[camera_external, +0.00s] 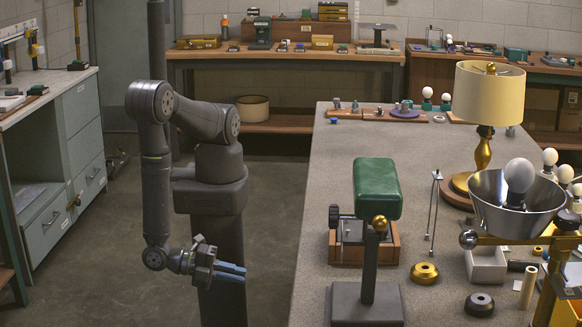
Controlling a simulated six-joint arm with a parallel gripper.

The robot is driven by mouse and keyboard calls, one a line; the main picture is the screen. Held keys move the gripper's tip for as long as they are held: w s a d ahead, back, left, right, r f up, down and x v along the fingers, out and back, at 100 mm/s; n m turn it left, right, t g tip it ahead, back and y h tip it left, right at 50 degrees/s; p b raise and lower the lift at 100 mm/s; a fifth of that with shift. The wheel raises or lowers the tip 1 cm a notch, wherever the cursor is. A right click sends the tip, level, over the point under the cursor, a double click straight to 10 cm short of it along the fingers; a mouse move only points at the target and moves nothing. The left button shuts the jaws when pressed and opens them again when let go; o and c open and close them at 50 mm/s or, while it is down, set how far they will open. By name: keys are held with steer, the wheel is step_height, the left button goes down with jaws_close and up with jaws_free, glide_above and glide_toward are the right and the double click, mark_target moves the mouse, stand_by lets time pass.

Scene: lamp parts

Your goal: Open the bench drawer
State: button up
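A grey bench cabinet (83,142) with several drawers stands under the worktop at the left. A lower drawer front with a bar handle (92,174) is on its right part. Another low drawer front (47,226) with a handle stands at the far left; it seems to sit forward of the shadowed space behind it, but I cannot tell how far it is out. My gripper (232,271) with blue fingers hangs low beside my arm's column, pointing right, well away from the cabinet and touching no drawer. The gap between its fingers is unclear.
The grey worktable (268,300) at the right holds a lamp (488,95), a green padded stand (377,189) and a metal bowl with a bulb (518,190). A back bench (285,54) carries tools. Open floor (110,260) lies between my arm and the cabinet.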

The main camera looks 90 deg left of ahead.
steer(key=x, duration=1.6)
jaws_close()
